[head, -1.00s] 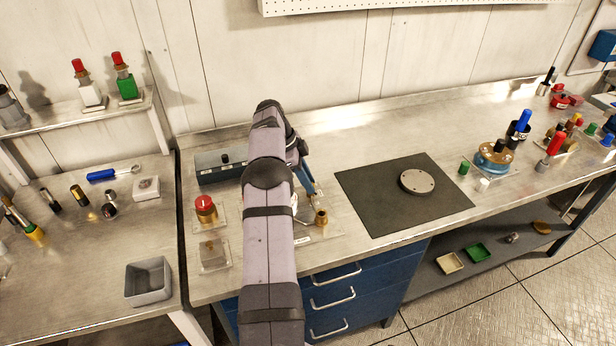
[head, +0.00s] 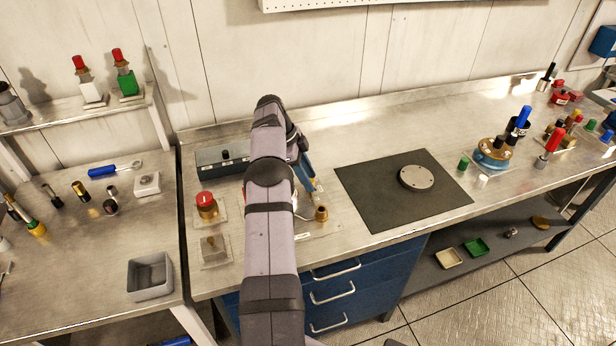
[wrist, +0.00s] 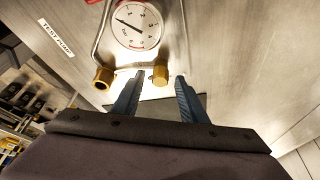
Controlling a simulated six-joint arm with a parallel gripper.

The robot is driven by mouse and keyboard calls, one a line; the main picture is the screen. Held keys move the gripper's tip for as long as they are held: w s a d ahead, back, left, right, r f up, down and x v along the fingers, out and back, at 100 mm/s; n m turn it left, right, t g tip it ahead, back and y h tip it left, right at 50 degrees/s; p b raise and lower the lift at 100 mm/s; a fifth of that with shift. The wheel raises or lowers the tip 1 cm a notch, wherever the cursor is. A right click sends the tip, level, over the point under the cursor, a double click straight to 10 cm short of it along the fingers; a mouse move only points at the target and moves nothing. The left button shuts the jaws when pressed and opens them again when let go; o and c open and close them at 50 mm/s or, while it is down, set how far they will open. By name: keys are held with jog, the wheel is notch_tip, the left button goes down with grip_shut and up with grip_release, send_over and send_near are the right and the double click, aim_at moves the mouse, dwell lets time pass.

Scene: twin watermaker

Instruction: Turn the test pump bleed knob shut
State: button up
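The test pump shows in the wrist view with a round white gauge (wrist: 130,25), a "TEST PUMP" label (wrist: 55,38) and a hollow brass fitting (wrist: 103,78). A small brass knob (wrist: 160,75), apparently the bleed knob, sits right of that fitting. My gripper (wrist: 160,77) is open, its two blue fingers on either side of the knob with gaps visible. How deep the fingertips reach around it is unclear. In the head view my gripper (head: 314,190) is over the pump plate, partly behind my arm, near the brass fitting (head: 321,213).
A dark box (head: 222,160) and a red-capped brass part (head: 206,204) are left of my arm. A dark mat (head: 375,205) with a grey disc (head: 416,178) lies to the right. The bench behind the mat is clear.

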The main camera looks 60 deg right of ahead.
jog(key=p+v, duration=0.3)
jog(key=v, duration=0.4)
dwell(0.5)
jog(key=shift+w+r, duration=0.1)
